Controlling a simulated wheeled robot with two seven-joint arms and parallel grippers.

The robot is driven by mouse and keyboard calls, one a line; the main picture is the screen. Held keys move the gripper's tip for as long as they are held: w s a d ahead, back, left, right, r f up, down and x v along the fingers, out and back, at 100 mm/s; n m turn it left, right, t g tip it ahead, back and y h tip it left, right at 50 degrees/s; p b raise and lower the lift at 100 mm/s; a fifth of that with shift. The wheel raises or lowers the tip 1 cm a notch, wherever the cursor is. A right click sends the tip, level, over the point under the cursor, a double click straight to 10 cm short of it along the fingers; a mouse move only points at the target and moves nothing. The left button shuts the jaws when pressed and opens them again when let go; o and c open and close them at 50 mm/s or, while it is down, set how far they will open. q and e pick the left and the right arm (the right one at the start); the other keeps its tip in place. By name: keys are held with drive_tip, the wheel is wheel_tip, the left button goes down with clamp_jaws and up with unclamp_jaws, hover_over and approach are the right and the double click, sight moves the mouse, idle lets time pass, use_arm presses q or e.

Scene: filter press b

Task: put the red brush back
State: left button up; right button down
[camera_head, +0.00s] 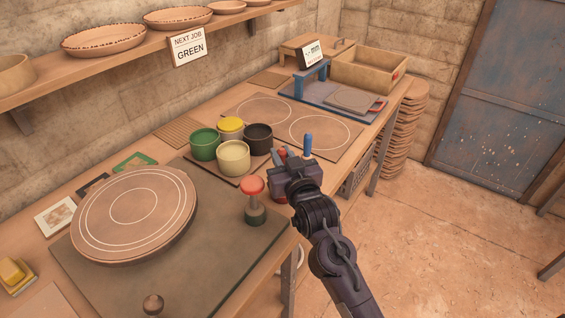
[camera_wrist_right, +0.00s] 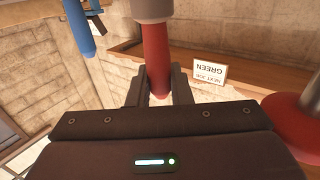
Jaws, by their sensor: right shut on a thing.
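The red brush (camera_wrist_right: 156,55) is between the fingers of my right gripper (camera_wrist_right: 157,92), which is shut on its red handle. A pale collar shows at the brush's far end in the wrist view; I cannot tell if that end touches anything. In the head view the right gripper (camera_head: 288,158) is above the bench's front edge, right of the cups, and mostly hides the brush. A blue brush (camera_head: 308,143) stands upright just beyond it, and also shows in the wrist view (camera_wrist_right: 78,28). What holds the blue brush is hidden. My left gripper is not in view.
Green (camera_head: 204,145), yellow (camera_head: 230,125), cream (camera_head: 233,160) and black (camera_head: 258,139) cups stand left of the gripper. A red-topped knob (camera_head: 252,186) rises close by. A round board (camera_head: 134,216) lies front left. A blue frame (camera_head: 312,78) stands at the back.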

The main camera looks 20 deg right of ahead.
drive_tip(key=shift+f, duration=1.15)
drive_tip(key=shift+f, duration=0.1)
drive_tip(key=c, duration=1.3)
unclamp_jaws()
drive_tip(key=shift+s, duration=0.1)
drive_tip(key=shift+s+d+b, duration=0.2)
drive_tip(key=shift+s+b, duration=0.65)
drive_tip(key=shift+s, duration=5.1)
